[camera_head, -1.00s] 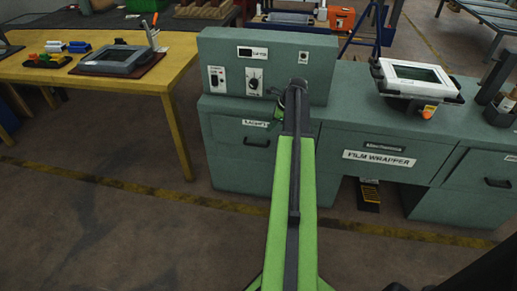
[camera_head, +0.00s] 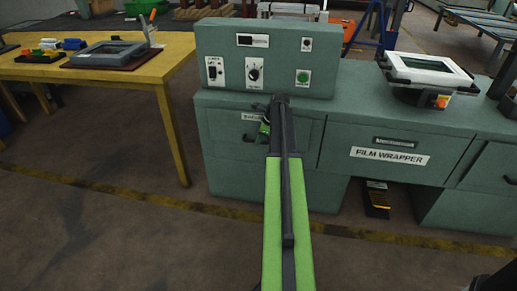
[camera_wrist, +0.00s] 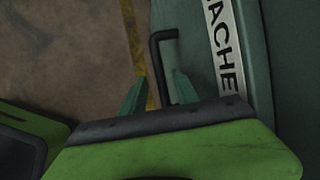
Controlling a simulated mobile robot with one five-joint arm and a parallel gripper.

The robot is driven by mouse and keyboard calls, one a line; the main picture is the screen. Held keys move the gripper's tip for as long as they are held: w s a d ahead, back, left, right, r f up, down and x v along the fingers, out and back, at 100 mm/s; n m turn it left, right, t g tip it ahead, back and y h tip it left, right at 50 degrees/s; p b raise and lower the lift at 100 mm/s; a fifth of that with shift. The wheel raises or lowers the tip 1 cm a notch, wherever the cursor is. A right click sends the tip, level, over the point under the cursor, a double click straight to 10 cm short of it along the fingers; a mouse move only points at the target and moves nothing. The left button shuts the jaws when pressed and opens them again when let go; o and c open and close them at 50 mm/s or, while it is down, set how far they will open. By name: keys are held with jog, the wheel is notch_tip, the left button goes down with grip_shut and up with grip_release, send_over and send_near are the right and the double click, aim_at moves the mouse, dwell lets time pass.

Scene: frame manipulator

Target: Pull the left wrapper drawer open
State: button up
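The left wrapper drawer (camera_head: 222,147) is a teal front under the control box and looks shut. Its dark handle is mostly hidden behind my gripper in the head view. In the wrist view, the black bar handle (camera_wrist: 157,62) stands out from the drawer front beside a white label (camera_wrist: 226,48) with dark letters. My gripper (camera_wrist: 158,82) has its two green fingers apart, one on each side of the handle's line. The handle's near end runs down between them; contact cannot be told. In the head view my gripper (camera_head: 265,128) is in front of the drawer's upper part.
The control box (camera_head: 265,58) stands on the bench above the drawer. A middle front marked FILM WRAPPER (camera_head: 389,156) and a right drawer (camera_head: 488,172) lie to the right. A yellow table (camera_head: 150,75) stands at left. The floor (camera_head: 120,235) in front is open.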

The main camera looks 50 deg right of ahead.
jog(key=shift+w+f, duration=0.2)
jog(key=shift+f, duration=0.35)
jog(key=shift+r, duration=0.15)
jog(key=shift+c, duration=0.2)
grip_shut()
dwell(0.7)
